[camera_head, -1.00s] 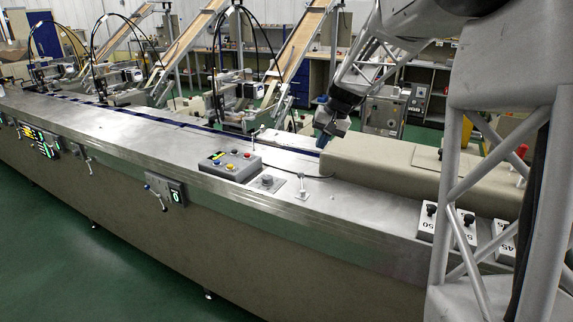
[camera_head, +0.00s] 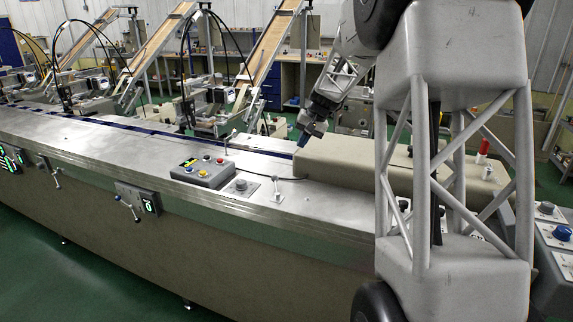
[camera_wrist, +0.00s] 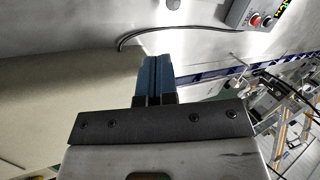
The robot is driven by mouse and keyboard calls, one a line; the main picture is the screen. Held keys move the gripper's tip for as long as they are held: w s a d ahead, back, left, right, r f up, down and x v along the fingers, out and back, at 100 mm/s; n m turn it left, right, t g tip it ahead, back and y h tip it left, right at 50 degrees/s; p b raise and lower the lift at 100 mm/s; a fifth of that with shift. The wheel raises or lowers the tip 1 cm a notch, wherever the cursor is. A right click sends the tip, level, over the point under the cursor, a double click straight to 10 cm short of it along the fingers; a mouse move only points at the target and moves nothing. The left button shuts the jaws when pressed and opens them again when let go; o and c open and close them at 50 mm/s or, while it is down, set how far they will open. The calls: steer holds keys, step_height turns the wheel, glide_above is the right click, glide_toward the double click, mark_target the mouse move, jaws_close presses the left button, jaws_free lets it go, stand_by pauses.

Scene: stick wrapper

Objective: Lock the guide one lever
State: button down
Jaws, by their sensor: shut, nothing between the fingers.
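My gripper (camera_head: 303,139) is shut and empty, above the machine top at the left end of a beige cover. In the wrist view its blue fingers (camera_wrist: 155,78) are pressed together, with nothing between them. No label shows which lever is guide one. A small upright lever (camera_head: 276,189) stands on the steel top near the front edge, and another (camera_head: 227,142) stands farther back. A handle with a dark knob (camera_head: 127,203) is on the front face beside a counter showing 0 (camera_head: 151,203). My gripper is apart from all of these.
A control box with coloured buttons (camera_head: 203,171) and a round knob (camera_head: 241,186) sit on the steel top. A dark cable runs to the beige cover (camera_head: 345,163). Feeders with sloping conveyors (camera_head: 264,57) stand behind. My arm hides part of the right side.

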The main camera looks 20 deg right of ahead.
glide_toward(277, 177)
steer(key=x, duration=0.3)
steer(key=d+x, duration=0.1)
steer(key=x, duration=0.1)
steer(key=shift+s+f, duration=0.1)
steer(key=shift+f, duration=0.4)
steer(key=shift+w+a+f, duration=0.35)
steer(key=shift+a+f, duration=0.3)
steer(key=shift+a, duration=0.05)
steer(key=shift+w+a+n+g, duration=0.3)
steer(key=shift+a+n, duration=0.2)
steer(key=shift+n, duration=0.35)
steer(key=shift+w+a+n+g, duration=0.15)
steer(key=shift+a+n+g, duration=0.3)
steer(key=shift+n, duration=0.4)
steer(key=shift+s+d, duration=0.15)
steer(key=shift+d, duration=0.05)
steer(key=shift+s+d, duration=0.3)
steer(key=shift+d, duration=0.15)
